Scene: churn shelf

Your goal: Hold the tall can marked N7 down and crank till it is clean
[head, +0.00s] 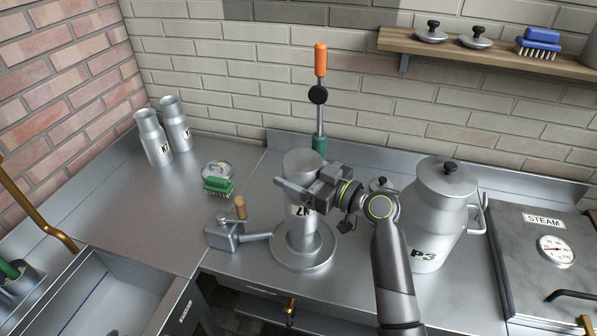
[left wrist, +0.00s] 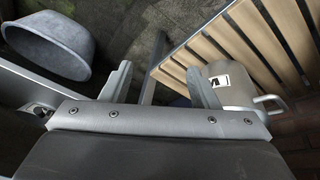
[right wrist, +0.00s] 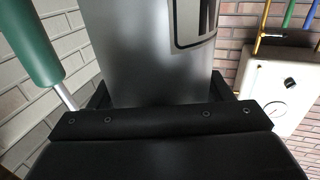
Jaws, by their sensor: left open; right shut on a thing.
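The tall can marked N7 (head: 300,212) stands upside down on a round metal base (head: 305,256), its label inverted. My right gripper (head: 308,184) is shut around the can's upper part; the right wrist view shows the can's grey wall (right wrist: 140,50) between the fingers. A crank box (head: 222,236) with a wooden-knobbed crank (head: 239,208) sits left of the base, joined to it by a pipe. My left gripper (left wrist: 160,85) is open and empty, shown only in the left wrist view. The inside of the can is hidden.
Two small cans (head: 153,138) and a green brush (head: 218,187) stand on the left counter. A large lidded can marked P3 (head: 432,215) and a steam box (head: 550,240) are at the right. An orange-topped lever (head: 320,60) rises behind. A sink (head: 100,295) is front left.

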